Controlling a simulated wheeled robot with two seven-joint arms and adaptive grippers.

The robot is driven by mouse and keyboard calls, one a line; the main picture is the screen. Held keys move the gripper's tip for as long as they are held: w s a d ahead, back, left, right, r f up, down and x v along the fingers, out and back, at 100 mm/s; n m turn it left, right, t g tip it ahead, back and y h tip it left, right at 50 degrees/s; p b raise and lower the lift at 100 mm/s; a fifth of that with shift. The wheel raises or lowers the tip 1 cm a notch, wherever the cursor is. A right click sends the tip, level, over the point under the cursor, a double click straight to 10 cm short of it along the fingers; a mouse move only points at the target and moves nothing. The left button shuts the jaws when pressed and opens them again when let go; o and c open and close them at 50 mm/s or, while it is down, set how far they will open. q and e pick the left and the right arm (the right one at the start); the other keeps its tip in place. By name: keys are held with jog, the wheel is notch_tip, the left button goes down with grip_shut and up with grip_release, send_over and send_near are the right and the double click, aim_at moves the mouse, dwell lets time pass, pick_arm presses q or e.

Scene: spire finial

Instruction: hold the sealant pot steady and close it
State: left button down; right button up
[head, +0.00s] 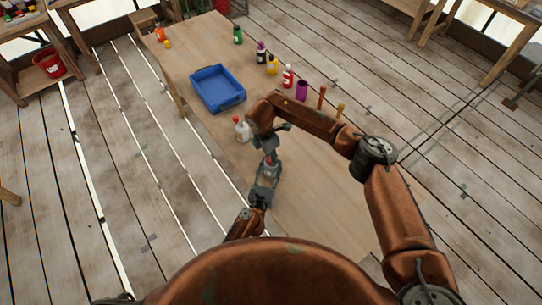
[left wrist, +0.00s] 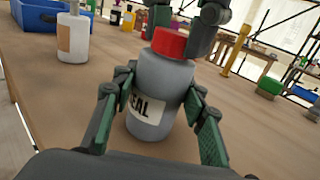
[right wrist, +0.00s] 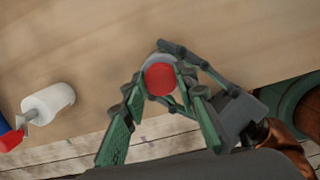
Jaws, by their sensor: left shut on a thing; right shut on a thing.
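The sealant pot (left wrist: 162,92) is a grey bottle with a pale label ending in "EAL". It stands near the table's front edge, between the fingers of my left gripper (left wrist: 158,118), which is shut on its body. A red lid (left wrist: 170,42) sits on the pot's top; I cannot tell whether it is fully down. My right gripper (right wrist: 158,100) comes from above and is shut on the red lid, which also shows in the right wrist view (right wrist: 160,79). In the head view the grippers hide most of the pot.
A white bottle with a red top (head: 242,130) stands close by on the wooden table (head: 320,190). A blue tray (head: 218,104) lies farther back. Several coloured bottles, a purple cup (head: 302,90) and upright pegs line the far side. The table's right front is clear.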

jog(key=m+g, duration=0.1)
jog(key=m, duration=0.6)
jog(key=shift+w, duration=0.1)
jog(key=m, duration=0.4)
jog(key=shift+m+g, duration=0.4)
jog(key=o, duration=0.7)
jog(key=shift+r, duration=2.25)
jog(key=shift+c, duration=0.3)
